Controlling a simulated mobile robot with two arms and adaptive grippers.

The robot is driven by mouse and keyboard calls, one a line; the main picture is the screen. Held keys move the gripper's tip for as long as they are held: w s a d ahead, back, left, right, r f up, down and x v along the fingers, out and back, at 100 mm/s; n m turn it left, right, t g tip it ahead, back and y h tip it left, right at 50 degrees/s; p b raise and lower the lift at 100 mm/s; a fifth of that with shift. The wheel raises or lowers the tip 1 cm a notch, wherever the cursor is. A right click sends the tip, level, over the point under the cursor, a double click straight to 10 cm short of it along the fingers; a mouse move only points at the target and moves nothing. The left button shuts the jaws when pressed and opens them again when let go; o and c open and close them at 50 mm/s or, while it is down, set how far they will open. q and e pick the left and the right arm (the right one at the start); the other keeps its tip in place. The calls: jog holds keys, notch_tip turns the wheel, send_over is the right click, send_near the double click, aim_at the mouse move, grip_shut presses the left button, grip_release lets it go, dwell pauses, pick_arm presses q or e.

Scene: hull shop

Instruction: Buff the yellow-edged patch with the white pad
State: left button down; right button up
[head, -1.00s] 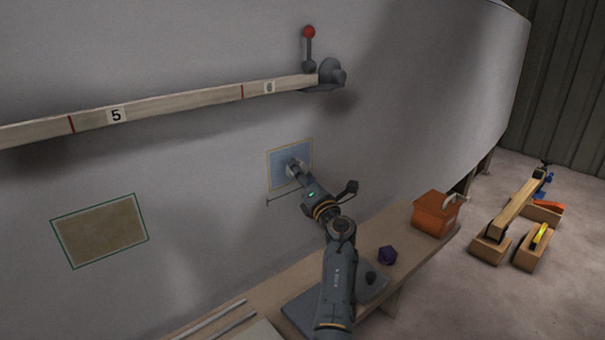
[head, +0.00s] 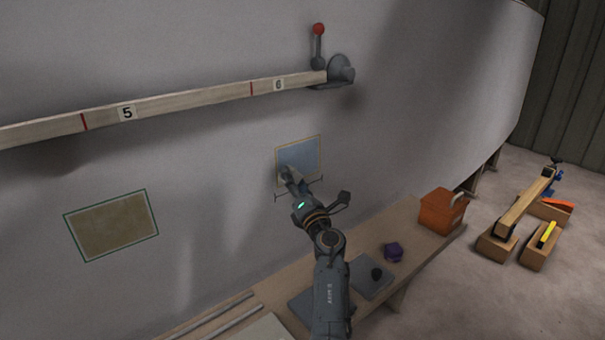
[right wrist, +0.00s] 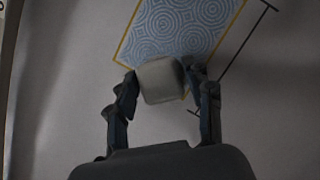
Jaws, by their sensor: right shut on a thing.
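The yellow-edged patch (head: 304,154) is on the grey hull wall, right of the middle. Its blue face carries a pattern of concentric rings in the right wrist view (right wrist: 185,25). My right gripper (head: 290,177) is at the patch's lower left part. It is shut on the white pad (right wrist: 160,82), with a finger on each side of it. In the right wrist view the pad overlaps the patch's near edge; I cannot tell whether it touches the surface. In the head view the gripper mostly hides the pad. My left gripper is not in view.
A green-edged brown patch (head: 110,225) is at the left. A numbered wooden batten (head: 190,96) crosses above, ending at a red-knobbed lever (head: 318,45). The bench (head: 415,262) below holds an orange box (head: 440,212), a purple object (head: 393,252) and grey plates (head: 365,281).

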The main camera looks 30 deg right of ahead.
jog(key=shift+s+a+f, duration=0.1)
jog(key=shift+a+f, duration=0.05)
jog(key=shift+a, duration=0.55)
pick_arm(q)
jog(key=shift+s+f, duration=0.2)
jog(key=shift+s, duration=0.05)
pick_arm(e)
jog(key=shift+w, duration=0.25)
jog(key=shift+w, duration=0.25)
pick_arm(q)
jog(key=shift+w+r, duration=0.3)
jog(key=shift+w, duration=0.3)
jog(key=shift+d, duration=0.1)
pick_arm(e)
jog(key=shift+w, duration=0.15)
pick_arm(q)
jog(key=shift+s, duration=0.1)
pick_arm(e)
jog(key=shift+w, duration=0.2)
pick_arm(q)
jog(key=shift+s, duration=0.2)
